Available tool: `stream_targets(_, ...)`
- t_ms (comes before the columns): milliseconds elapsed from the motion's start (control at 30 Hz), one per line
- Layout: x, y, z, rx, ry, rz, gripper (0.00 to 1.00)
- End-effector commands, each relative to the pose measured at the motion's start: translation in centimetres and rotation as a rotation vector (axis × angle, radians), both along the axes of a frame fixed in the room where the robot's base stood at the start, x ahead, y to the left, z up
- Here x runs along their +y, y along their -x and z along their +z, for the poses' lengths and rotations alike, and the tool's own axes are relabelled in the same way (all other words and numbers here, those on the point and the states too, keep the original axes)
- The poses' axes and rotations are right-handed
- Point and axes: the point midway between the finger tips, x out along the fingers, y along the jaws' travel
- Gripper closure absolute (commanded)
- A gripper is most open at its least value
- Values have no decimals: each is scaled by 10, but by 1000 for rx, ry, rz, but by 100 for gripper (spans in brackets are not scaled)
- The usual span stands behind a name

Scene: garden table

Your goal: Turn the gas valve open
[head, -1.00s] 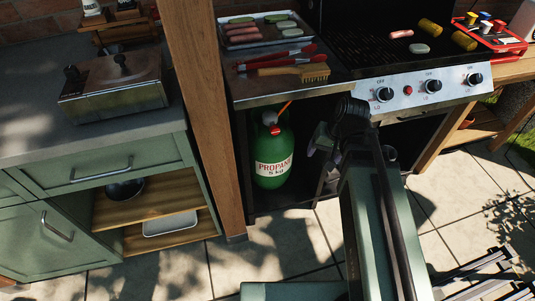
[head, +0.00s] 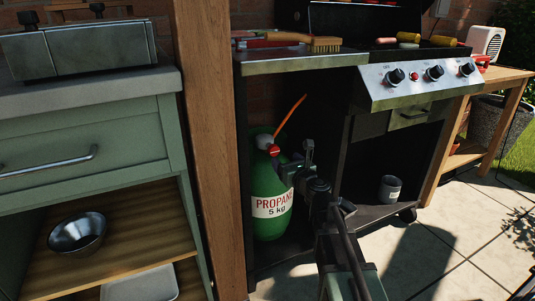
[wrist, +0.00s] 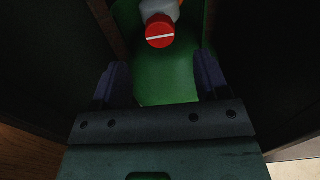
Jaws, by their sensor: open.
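The green propane cylinder (head: 265,195) stands upright in the open cabinet under the grill. Its gas valve, a red knob (head: 273,150) on a grey fitting, sits at the top. In the wrist view the red knob (wrist: 160,31) faces me and carries a white line lying nearly level. My gripper (head: 292,165) is in front of the cylinder, just right of and below the knob. In the wrist view my gripper (wrist: 162,75) is open, with the knob beyond its fingertips and centred between them. Nothing is between the fingers. They appear clear of the knob.
An orange hose (head: 291,117) rises from the valve to the right. Dark cabinet walls flank the cylinder, and a wooden post (head: 210,150) stands to its left. A grey can (head: 391,188) stands on the cabinet floor at right. The grill control panel (head: 415,78) overhangs above.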

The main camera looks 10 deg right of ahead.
Motion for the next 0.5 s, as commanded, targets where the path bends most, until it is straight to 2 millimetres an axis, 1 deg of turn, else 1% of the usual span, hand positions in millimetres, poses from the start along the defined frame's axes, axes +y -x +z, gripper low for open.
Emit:
stream_targets(67, 1, -6, 0, -1, 2, 1, 32)
stream_targets(167, 5, -20, 0, 0, 3, 2, 32)
stream_targets(267, 11, -41, 0, 0, 4, 5, 32)
stream_targets(400, 20, -75, 0, 0, 5, 4, 32)
stream_targets(500, 26, -93, -1, -1, 6, 4, 32)
